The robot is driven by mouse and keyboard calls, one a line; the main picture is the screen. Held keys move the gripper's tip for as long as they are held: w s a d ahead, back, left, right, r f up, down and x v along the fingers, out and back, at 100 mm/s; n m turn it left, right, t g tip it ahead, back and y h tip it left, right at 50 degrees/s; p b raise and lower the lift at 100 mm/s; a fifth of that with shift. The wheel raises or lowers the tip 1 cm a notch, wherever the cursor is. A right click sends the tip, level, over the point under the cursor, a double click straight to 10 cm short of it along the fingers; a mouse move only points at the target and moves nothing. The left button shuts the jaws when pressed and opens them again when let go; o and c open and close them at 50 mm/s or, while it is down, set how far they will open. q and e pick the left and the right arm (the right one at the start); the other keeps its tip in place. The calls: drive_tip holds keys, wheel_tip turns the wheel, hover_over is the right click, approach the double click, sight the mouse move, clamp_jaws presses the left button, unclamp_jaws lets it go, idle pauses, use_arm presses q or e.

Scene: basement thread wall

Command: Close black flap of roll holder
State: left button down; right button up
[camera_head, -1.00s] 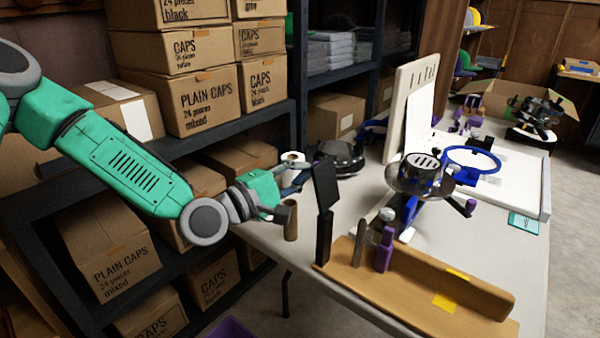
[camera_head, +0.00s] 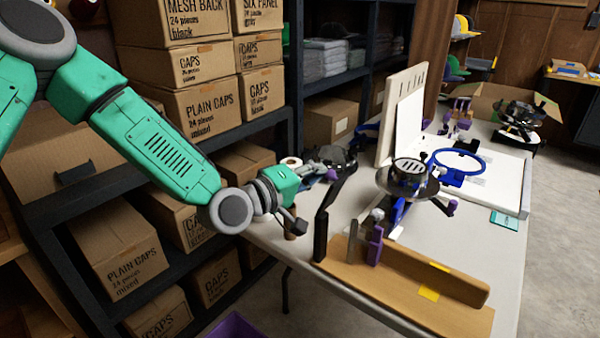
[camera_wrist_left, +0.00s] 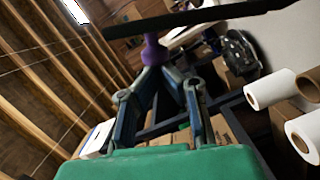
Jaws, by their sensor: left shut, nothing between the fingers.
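The roll holder (camera_head: 405,272) is a long tan wooden piece along the near edge of the table. A black post (camera_head: 320,236) stands at its left end, and the thin black flap (camera_head: 334,192) rises from it, still up and tilted to the right. My left gripper (camera_head: 322,172) is shut and empty, beside the flap's upper part on its left; I cannot tell whether they touch. In the left wrist view, the fingers (camera_wrist_left: 152,75) come together below a black bar, probably the flap (camera_wrist_left: 215,14), with a purple piece (camera_wrist_left: 152,50) beyond the tips. My right gripper is not in view.
A purple clamp (camera_head: 375,247) stands on the holder. Behind it is a round cap press (camera_head: 408,180) with blue parts. White rolls (camera_wrist_left: 270,90) lie right in the wrist view. Shelves with cardboard boxes (camera_head: 200,108) line the left. The table's right front is clear.

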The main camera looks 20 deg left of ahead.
use_arm(q)
drive_tip(key=m, duration=0.1)
drive_tip(key=d+m+p, duration=0.2)
drive_tip(key=shift+s+d+r+y, duration=0.1)
drive_tip(key=shift+s+r+y, duration=0.15)
drive_tip(key=shift+s+y, duration=0.1)
drive_tip(key=d+m, duration=0.1)
drive_tip(key=d+m+p, duration=0.1)
drive_tip(key=shift+s+f+m+y, duration=0.15)
drive_tip(key=shift+s+m+y, duration=0.1)
drive_tip(key=shift+m, duration=0.15)
drive_tip(key=shift+s+d+f+m+y+p, duration=0.15)
drive_tip(key=shift+d+f+m+y, duration=0.15)
drive_tip(key=shift+d+f+m, duration=0.35)
drive_tip(key=shift+s+d+f+m+y+p, duration=0.1)
drive_tip(key=shift+s+d+f+m+y, duration=0.2)
drive_tip(key=shift+d+m, duration=0.6)
drive_tip(key=shift+s+d+f+m+y+p, duration=0.1)
drive_tip(key=shift+d+f+m+y, duration=0.2)
drive_tip(key=shift+d+f+m, duration=0.5)
drive_tip(key=shift+a+r, duration=0.15)
drive_tip(key=shift+a, duration=0.05)
